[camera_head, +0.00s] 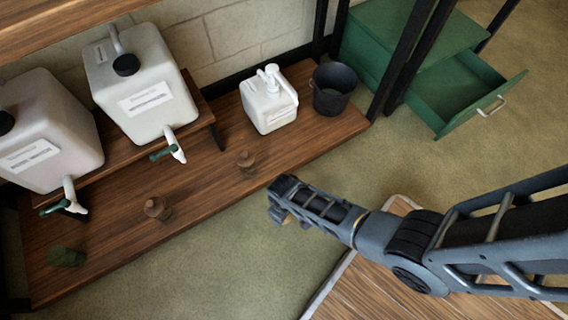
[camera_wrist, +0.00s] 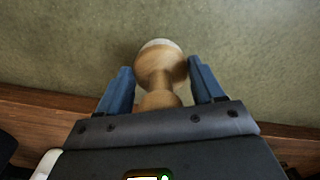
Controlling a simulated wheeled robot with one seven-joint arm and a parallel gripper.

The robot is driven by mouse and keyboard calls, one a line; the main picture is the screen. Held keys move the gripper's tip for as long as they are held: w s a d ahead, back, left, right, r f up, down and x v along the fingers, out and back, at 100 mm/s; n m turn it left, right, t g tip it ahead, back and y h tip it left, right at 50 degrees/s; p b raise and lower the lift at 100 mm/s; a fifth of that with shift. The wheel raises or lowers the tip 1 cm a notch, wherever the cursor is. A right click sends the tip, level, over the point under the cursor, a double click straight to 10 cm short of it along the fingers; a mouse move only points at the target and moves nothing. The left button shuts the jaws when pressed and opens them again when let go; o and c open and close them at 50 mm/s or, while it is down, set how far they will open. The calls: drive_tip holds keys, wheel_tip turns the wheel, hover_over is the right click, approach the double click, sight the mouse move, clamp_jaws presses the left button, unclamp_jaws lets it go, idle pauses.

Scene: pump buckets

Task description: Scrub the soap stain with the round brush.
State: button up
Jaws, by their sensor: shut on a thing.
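My gripper (camera_head: 278,204) is shut on a round wooden brush (camera_wrist: 160,68), which sits between its two blue fingers (camera_wrist: 160,80) in the wrist view. The brush has a turned light-wood body with a narrow neck and a pale end pointing away from me. In the head view only a small tan part of the brush (camera_head: 283,213) shows at the fingertips. The gripper is over the green-grey floor, in front of the low wooden shelf.
Two white tap containers (camera_head: 140,85) (camera_head: 45,135) stand left. A green drawer (camera_head: 470,100) is open.

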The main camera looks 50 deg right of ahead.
drive_tip(key=shift+r+p, duration=0.35)
drive_tip(key=shift+r, duration=0.4)
drive_tip(key=shift+r, duration=0.1)
drive_tip(key=shift+r+p, duration=1.4)
drive_tip(key=shift+p, duration=0.1)
